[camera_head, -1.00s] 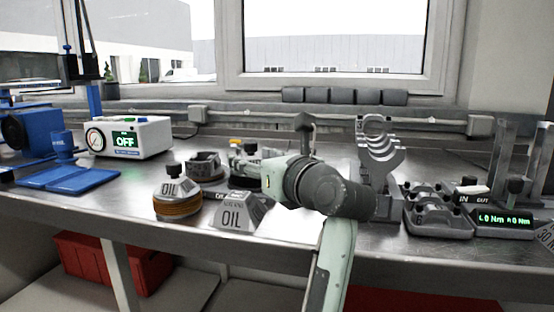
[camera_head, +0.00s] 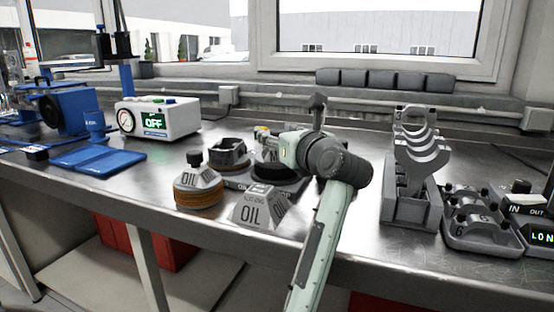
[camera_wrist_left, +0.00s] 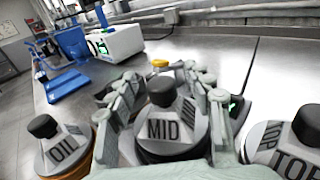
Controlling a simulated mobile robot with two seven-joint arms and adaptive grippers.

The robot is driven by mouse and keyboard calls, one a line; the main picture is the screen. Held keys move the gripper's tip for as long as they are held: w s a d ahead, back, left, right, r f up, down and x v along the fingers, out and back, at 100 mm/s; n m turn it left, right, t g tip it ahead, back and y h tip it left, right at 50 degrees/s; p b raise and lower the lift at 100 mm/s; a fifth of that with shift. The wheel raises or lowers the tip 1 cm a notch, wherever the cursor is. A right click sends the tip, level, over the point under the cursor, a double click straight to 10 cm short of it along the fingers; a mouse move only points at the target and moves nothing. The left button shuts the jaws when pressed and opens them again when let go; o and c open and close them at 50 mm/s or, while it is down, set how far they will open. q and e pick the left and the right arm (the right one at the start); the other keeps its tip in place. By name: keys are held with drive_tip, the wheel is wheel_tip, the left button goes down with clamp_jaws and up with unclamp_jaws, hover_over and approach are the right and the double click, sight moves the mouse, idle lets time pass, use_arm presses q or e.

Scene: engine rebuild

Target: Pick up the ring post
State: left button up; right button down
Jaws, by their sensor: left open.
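A grey post marked MID (camera_wrist_left: 172,128) with a black knob stands in the left wrist view, between the spread fingers of my left gripper (camera_wrist_left: 165,92). The gripper is open, with fingers on both sides of the post; I cannot tell whether they touch it. In the head view my left gripper (camera_head: 272,148) is partly hidden by my wrist, and the MID post is not clearly visible. A post marked OIL (camera_head: 198,180) stands to the left, and also shows in the left wrist view (camera_wrist_left: 62,148). A post marked TOP (camera_wrist_left: 290,152) is at the right of that view.
A sloped OIL sign (camera_head: 258,208) stands at the front. A grey holder with curved shells (camera_head: 410,205) stands to the right. A white gauge box (camera_head: 157,120) and blue equipment (camera_head: 68,108) are at the left. Bare bench lies between the gauge box and the posts.

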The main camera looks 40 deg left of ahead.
use_arm(q)
clamp_jaws()
idle(0.3)
drive_tip(key=shift+r, duration=0.1)
idle(0.4)
drive_tip(key=shift+r, duration=0.6)
wheel_tip(320, 180, up, 3)
drive_tip(key=s+a+r, duration=0.6)
drive_tip(key=s+a, duration=0.1)
drive_tip(key=s, duration=0.2)
drive_tip(key=shift+a+r+b, duration=0.2)
drive_tip(key=shift+r+b, duration=0.1)
